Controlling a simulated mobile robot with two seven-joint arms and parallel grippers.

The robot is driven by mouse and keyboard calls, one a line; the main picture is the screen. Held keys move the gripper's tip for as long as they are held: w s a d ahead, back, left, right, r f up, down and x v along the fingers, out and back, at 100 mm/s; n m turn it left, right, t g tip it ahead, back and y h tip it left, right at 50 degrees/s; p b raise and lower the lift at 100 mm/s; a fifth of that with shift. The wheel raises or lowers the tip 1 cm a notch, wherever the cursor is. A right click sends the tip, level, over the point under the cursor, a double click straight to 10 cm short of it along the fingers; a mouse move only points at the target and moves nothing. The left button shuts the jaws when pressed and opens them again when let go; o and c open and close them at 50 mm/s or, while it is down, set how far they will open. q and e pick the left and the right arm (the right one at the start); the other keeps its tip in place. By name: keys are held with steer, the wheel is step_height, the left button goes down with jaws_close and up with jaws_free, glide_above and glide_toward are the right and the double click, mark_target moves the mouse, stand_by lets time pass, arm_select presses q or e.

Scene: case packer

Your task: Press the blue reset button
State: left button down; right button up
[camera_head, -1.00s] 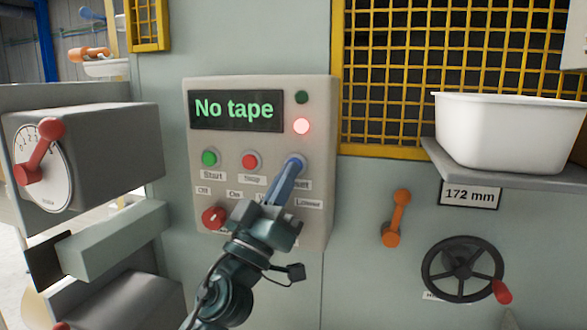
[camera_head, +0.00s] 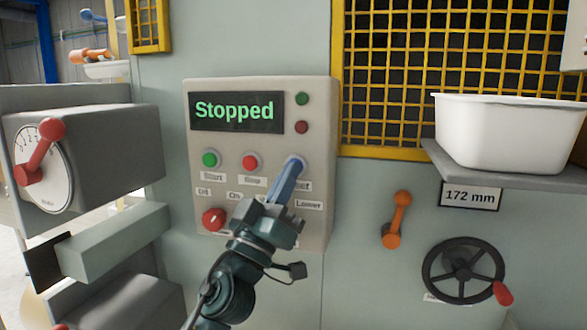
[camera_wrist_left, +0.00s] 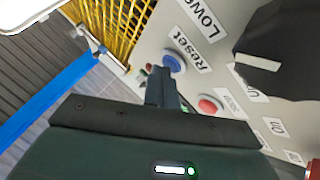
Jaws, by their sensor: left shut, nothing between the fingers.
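The blue reset button (camera_wrist_left: 172,63) shows in the left wrist view beside the "Reset" label (camera_wrist_left: 194,49). In the head view it is mostly hidden behind the fingertips of my left gripper (camera_head: 294,166). In the wrist view my left gripper (camera_wrist_left: 159,72) is shut and empty, with its tips right at the button's edge. I cannot tell whether they touch it. The control panel's display (camera_head: 236,111) reads "Stopped" in green. My right gripper is not in view.
A green start button (camera_head: 210,159), a red stop button (camera_head: 250,162) and a red knob (camera_head: 213,218) sit close by on the panel. Two unlit lamps, green (camera_head: 302,99) and red (camera_head: 301,127), are above. A white bin (camera_head: 507,135) stands on a shelf at right.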

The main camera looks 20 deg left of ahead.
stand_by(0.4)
arm_select(q)
steer(key=shift+s, duration=0.8)
steer(key=shift+p, duration=0.3)
steer(key=s+p, duration=0.1)
steer(key=s, duration=0.4)
steer(key=shift+a, duration=0.15)
